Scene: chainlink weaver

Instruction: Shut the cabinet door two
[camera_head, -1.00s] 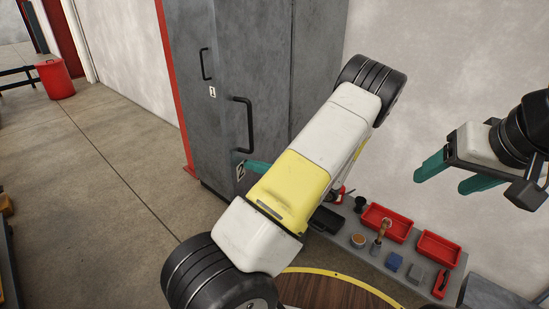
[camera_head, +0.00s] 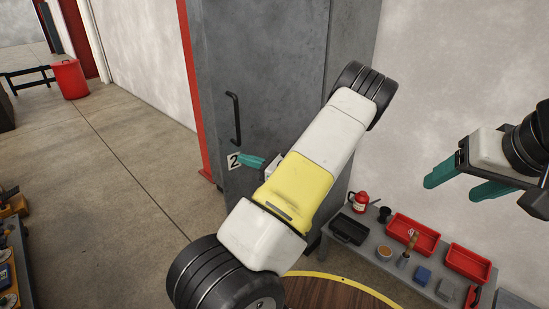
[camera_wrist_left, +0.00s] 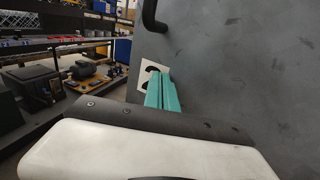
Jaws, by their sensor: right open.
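The grey cabinet door two (camera_head: 265,65) faces me in the head view, with a black bar handle (camera_head: 234,118) and a white label "2" (camera_head: 234,161) near its left edge. My left gripper (camera_head: 248,160) has its teal fingers at the door face, just right of the label. In the left wrist view the fingers (camera_wrist_left: 161,92) lie side by side, shut with nothing visible between them, beside the label (camera_wrist_left: 148,80). Contact with the door is not clear. My left arm hides the door's lower right. My right gripper (camera_head: 460,182) is open and empty, far right.
A grey bench (camera_head: 362,262) at lower right holds red trays (camera_head: 413,233), a red can (camera_head: 361,202) and small items. A round wooden table (camera_head: 335,292) is at the bottom. Open concrete floor (camera_head: 120,190) lies left; a red bin (camera_head: 70,79) stands farther back.

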